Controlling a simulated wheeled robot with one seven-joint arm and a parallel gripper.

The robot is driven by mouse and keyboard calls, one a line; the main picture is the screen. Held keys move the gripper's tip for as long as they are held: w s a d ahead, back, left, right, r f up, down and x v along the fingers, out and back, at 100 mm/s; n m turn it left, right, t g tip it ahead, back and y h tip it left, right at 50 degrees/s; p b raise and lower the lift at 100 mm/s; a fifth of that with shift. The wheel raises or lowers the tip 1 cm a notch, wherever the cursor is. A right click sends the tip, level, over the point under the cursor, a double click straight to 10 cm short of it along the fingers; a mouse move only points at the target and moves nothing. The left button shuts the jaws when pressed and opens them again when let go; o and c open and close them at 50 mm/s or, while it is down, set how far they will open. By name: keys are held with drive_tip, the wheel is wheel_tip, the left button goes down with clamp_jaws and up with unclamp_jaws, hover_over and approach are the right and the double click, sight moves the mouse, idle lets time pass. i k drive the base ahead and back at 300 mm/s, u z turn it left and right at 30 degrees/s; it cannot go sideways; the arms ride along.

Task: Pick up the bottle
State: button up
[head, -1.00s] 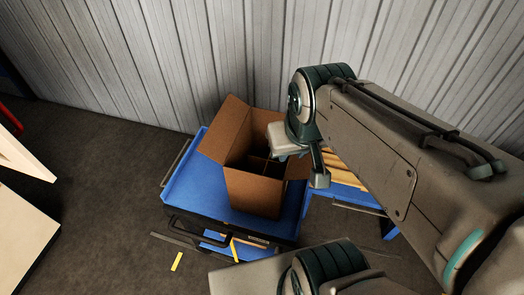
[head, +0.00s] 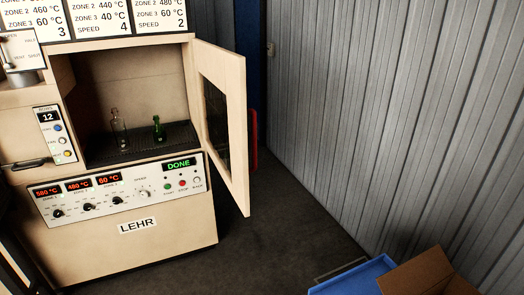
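Two bottles stand upright in the open chamber of the lehr in the head view. One is a clear glass bottle (head: 118,127) on the left. The other is a small green bottle (head: 157,128) to its right. Both stand on the dark chamber floor (head: 130,149), apart from each other. The lehr (head: 110,235) is a cream cabinet, and its display reads DONE. Its door (head: 228,130) is swung open to the right. My gripper and arm are out of the picture.
A blue cart top (head: 350,281) with an open cardboard box (head: 430,275) is at the bottom right. Corrugated metal wall (head: 400,110) fills the right side. Dark floor (head: 285,225) between lehr and wall is clear. The open door juts out over it.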

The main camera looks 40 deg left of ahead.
sight(118, 124)
drive_tip(key=k, duration=0.5)
drive_tip(key=u, duration=3.35)
drive_tip(key=k, duration=0.95)
drive_tip(key=z, duration=1)
drive_tip(key=i, duration=1.2)
drive_tip(key=u, duration=0.7)
drive_tip(key=i, duration=1.75)
drive_tip(key=u, duration=0.25)
